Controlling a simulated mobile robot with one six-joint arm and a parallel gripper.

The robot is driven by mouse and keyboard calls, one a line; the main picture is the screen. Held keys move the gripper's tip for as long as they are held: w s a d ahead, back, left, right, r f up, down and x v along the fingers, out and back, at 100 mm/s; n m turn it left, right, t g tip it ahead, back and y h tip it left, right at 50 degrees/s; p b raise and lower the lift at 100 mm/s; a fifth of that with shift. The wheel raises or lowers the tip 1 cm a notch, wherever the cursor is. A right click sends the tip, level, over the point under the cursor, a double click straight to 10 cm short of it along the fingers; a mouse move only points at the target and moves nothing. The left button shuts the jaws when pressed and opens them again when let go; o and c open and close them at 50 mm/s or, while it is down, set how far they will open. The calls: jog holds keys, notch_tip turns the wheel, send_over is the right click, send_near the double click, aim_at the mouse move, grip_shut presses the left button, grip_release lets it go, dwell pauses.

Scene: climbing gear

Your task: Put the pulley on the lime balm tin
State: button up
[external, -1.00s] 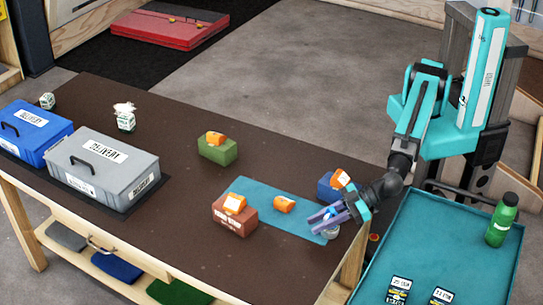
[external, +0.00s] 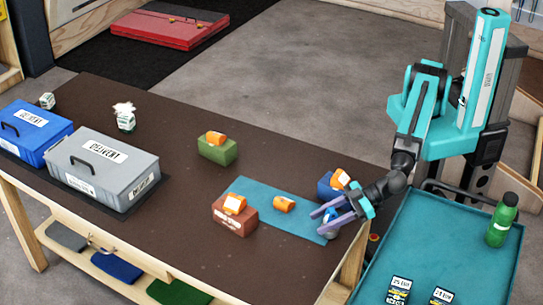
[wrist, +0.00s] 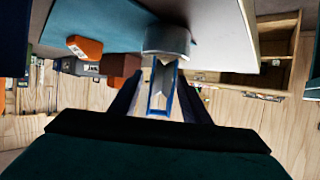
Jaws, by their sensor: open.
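My gripper (external: 319,221) is open over the right end of the teal mat, its two fingers apart. Between them is the blue-edged pulley (wrist: 160,95), which also shows as a blue patch in the external view (external: 331,214). The wrist view appears upside down. A round silvery tin (wrist: 166,40) stands against the mat there, and the pulley appears to rest on it, touching. The tin is mostly hidden behind the fingers in the external view. No lime colour shows on its visible side.
A blue block with an orange piece (external: 340,179) stands close behind my gripper. A loose orange piece (external: 284,204) lies on the teal mat (external: 258,190). A brick-red block (external: 235,219) and green block (external: 217,150) carry orange pieces. Delivery boxes (external: 103,165) stand left.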

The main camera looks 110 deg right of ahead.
jog(key=v, duration=0.5)
jog(key=shift+s+d, duration=0.1)
jog(key=shift+r+p, duration=0.15)
jog(key=shift+p, duration=1)
jog(key=p+v, duration=0.2)
jog(key=p, duration=0.8)
jog(key=shift+s+r, duration=0.15)
jog(key=shift+s, duration=0.05)
jog(key=shift+p+v, duration=1.45)
jog(key=shift+w+f, duration=0.1)
jog(key=shift+f, duration=0.2)
jog(key=shift+b+x, duration=1.45)
jog(key=shift+b, duration=0.65)
jog(key=shift+w+b, duration=0.25)
jog(key=shift+b, duration=0.5)
